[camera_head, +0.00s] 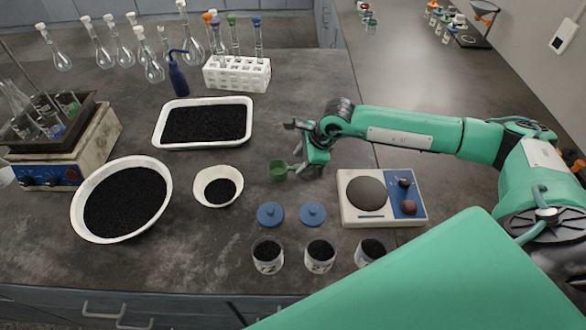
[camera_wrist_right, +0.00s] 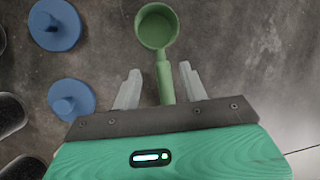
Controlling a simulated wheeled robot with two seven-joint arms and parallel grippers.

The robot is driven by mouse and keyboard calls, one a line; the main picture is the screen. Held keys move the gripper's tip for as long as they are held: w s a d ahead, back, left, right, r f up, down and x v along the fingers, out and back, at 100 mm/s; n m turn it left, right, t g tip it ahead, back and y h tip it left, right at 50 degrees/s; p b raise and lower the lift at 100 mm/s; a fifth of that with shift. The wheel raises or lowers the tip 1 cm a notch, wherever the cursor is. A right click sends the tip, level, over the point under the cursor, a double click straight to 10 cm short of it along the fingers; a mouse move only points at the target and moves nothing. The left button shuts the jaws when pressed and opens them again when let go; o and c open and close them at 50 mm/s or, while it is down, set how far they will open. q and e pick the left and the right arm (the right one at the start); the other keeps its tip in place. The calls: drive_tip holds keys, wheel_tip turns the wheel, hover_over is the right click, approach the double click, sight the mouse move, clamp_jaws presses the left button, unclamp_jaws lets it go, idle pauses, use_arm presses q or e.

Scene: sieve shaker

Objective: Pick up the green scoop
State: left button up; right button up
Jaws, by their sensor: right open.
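The green scoop (camera_head: 278,170) lies on the dark bench, between the small white bowl and the balance in the head view. In the right wrist view the scoop (camera_wrist_right: 157,27) has its round cup pointing away from me and its handle running back between my fingers. My right gripper (camera_head: 303,169) is at the handle end of the scoop. In the wrist view its two fingers (camera_wrist_right: 158,85) stand open on either side of the handle, with a gap on each side. My left gripper is not in view.
Two blue lids (camera_head: 312,213) and jars of black grains (camera_head: 320,255) are close in front. A balance (camera_head: 415,207) stands to the right. A small white bowl (camera_head: 202,196), a large bowl (camera_head: 79,222) and a white tray (camera_head: 157,139) of black grains are to the left.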

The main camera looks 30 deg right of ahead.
sight(294, 167)
drive_tip(key=p+x, duration=0.1)
drive_tip(key=x, duration=0.2)
drive_tip(key=shift+w+a+f, duration=0.2)
drive_tip(key=shift+w+f, duration=0.05)
drive_tip(key=shift+w+a+f, duration=0.1)
drive_tip(key=shift+w+f, duration=0.05)
drive_tip(key=shift+f, duration=0.25)
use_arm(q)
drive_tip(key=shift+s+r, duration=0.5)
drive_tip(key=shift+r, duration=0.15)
use_arm(e)
drive_tip(key=shift+c, duration=0.2)
clamp_jaws()
drive_tip(key=shift+r, duration=0.2)
